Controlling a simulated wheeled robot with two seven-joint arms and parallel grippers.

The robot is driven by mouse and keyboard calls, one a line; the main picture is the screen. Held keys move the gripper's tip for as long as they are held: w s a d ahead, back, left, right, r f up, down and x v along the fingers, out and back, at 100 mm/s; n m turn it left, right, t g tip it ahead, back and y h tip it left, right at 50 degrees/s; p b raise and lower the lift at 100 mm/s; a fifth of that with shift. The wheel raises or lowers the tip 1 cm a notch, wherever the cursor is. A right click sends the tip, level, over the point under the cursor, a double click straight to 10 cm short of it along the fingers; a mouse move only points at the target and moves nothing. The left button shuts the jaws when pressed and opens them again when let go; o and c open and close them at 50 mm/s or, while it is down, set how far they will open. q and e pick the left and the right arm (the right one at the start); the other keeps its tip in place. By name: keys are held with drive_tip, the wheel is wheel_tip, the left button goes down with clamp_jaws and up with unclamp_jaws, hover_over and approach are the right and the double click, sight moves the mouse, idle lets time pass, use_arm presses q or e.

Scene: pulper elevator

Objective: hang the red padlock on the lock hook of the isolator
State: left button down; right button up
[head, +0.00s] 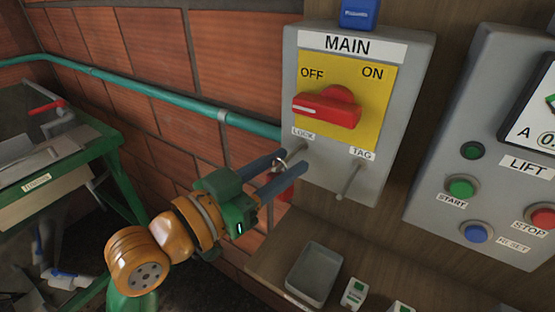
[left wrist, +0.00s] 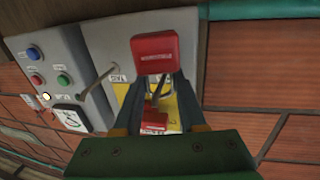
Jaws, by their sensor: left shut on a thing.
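The grey isolator (head: 372,175) is marked MAIN, and its red switch handle (head: 327,110) points toward OFF. The lock hook (head: 296,151) sticks out under the LOCK label. My left gripper (head: 291,168) is shut on the red padlock (head: 287,192) just in front of this hook. In the head view the fingers hide most of the padlock; its silver shackle (head: 281,163) shows above them. In the left wrist view the padlock body (left wrist: 155,50) shows at the fingertips. I cannot tell whether the shackle is around the hook or only beside it.
The tag hook (head: 349,182) sticks out to the right of the lock hook. A control box (head: 440,205) with buttons stands at the right. A grey tray (head: 314,275) lies on the shelf below. A teal pipe (head: 170,98) runs along the brick wall.

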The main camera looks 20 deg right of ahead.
use_arm(q)
drive_tip(key=shift+c, duration=2)
unclamp_jaws()
